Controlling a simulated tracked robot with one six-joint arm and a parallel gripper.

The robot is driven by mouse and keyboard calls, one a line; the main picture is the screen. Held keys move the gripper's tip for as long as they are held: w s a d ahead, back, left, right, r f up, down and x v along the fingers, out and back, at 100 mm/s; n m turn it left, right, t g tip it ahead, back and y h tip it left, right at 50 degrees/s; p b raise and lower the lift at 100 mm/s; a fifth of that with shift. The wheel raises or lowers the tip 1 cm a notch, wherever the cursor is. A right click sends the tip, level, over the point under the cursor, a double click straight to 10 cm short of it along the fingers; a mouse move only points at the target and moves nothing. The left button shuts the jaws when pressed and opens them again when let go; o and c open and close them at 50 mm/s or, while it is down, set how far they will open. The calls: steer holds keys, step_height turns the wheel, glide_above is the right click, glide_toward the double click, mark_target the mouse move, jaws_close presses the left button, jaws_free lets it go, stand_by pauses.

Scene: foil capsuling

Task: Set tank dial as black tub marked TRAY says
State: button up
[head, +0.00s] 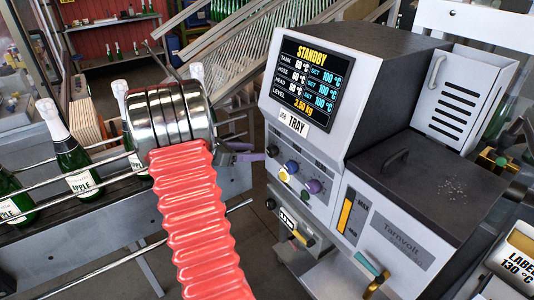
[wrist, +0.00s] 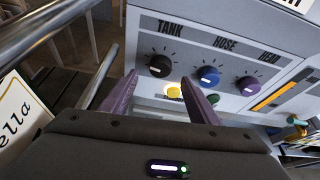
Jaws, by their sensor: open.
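The black TANK dial (head: 272,151) is on the grey machine's front, left of the blue HOSE dial (head: 291,166) and the purple HEAD dial (head: 314,186). In the wrist view the TANK dial (wrist: 159,66) shows a white mark on its lower left. The display (head: 306,82) reads STANDBY, with tank at 60 °C and set 100 °C. A white tag (head: 293,122) below it reads TRAY. I see no black tub marked TRAY. My gripper (head: 250,156) is open and empty; in the wrist view its purple fingers (wrist: 160,77) straddle the space just below the TANK dial, apart from it.
A yellow button (wrist: 173,92) sits below the dials. At the lower right a container (head: 518,262) reads LABEL 130 °C. Foil-topped bottles (head: 72,155) stand along rails at the left. A dark lid with a handle (head: 420,170) tops the machine.

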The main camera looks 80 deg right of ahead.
mark_target(269, 152)
steer(key=shift+x, duration=3.55)
steer(key=shift+c, duration=0.6)
steer(key=c, duration=0.9)
steer(key=shift+a, duration=0.2)
steer(key=shift+d, duration=0.15)
